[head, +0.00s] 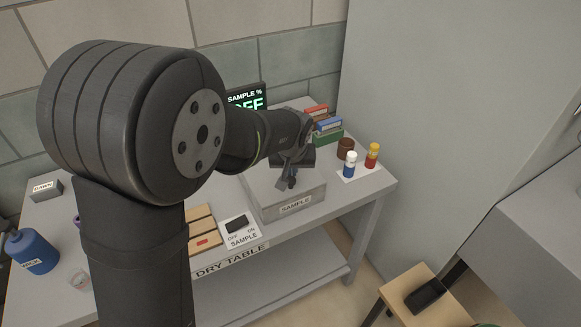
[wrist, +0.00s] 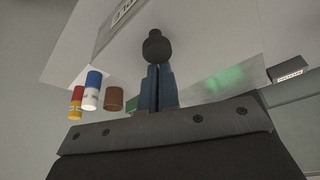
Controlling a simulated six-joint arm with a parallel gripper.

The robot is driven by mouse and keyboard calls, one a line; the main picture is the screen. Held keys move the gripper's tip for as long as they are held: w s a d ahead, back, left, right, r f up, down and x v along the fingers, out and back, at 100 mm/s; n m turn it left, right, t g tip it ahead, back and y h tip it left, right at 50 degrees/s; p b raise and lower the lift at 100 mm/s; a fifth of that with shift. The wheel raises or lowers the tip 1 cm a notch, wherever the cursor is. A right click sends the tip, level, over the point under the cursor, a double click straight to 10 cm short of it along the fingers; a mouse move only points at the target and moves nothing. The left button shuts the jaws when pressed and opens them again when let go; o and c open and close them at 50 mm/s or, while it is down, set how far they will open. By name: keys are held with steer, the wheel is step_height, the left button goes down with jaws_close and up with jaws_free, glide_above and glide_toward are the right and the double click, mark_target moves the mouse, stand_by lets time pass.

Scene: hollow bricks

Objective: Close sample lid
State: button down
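The grey sample box (head: 296,205) with a "SAMPLE" label on its front stands on the table. Its top is partly hidden by my arm, and I cannot tell how its lid lies. My gripper (head: 291,183) is over the top of the box. In the wrist view my gripper (wrist: 158,72) has its two bluish fingers close together with a thin gap. A round black knob-like piece (wrist: 156,47) shows right at the fingertips. I cannot tell whether the fingers hold it.
A switch (head: 237,224) marked OFF and ON is left of the box. Blue-white (head: 350,164) and red-yellow (head: 372,156) bottles and a brown jar (head: 346,148) stand to the right. A display (head: 246,97) and colored racks (head: 328,130) are behind. The table's front edge is close.

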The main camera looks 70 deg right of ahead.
steer(key=shift+a+f, duration=0.1)
steer(key=shift+f, duration=0.05)
steer(key=d, duration=0.2)
steer(key=w+d+r, duration=0.1)
steer(key=d, duration=0.1)
steer(key=shift+w+d+r, duration=0.1)
steer(key=v, duration=0.9)
steer(key=shift+a+r, duration=0.3)
steer(key=x, duration=1)
steer(key=shift+f, duration=0.1)
steer(key=shift+s+a, duration=0.2)
steer(key=shift+a, duration=0.4)
steer(key=shift+s+a, duration=0.2)
steer(key=shift+a, duration=0.35)
steer(key=shift+s+a+f, duration=0.15)
steer(key=shift+a, duration=0.25)
steer(key=shift+s+a+f, duration=0.1)
steer(key=shift+a+f, duration=0.05)
steer(key=shift+a, duration=0.2)
steer(key=shift+w+d, duration=0.1)
